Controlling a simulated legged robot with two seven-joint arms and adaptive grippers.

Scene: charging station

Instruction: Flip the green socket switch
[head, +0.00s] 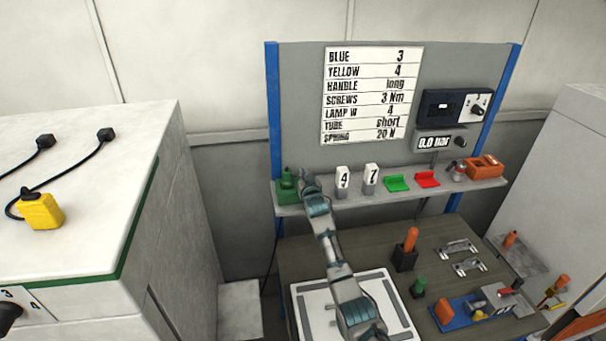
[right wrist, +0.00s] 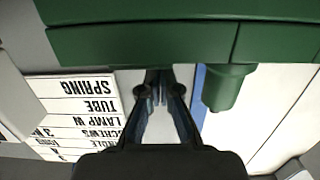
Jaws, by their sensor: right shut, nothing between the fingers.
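The green socket (head: 286,188) stands at the left end of the grey shelf. My right arm reaches up to it in the head view, with the right gripper (head: 305,184) close against its right side. In the right wrist view, which looks upside down, the green socket (right wrist: 180,42) fills the top as a large block with a round stub below it. The shut, empty fingers of my right gripper (right wrist: 159,78) point at its edge. I cannot tell whether they touch it. The switch itself cannot be made out. My left gripper is out of view.
The shelf (head: 325,203) also holds white number blocks (head: 342,180), a green tray (head: 397,183) and a red tray (head: 427,179). A label board (head: 371,97) hangs behind. The workbench (head: 300,257) below carries tools. A white cabinet (head: 90,170) stands left.

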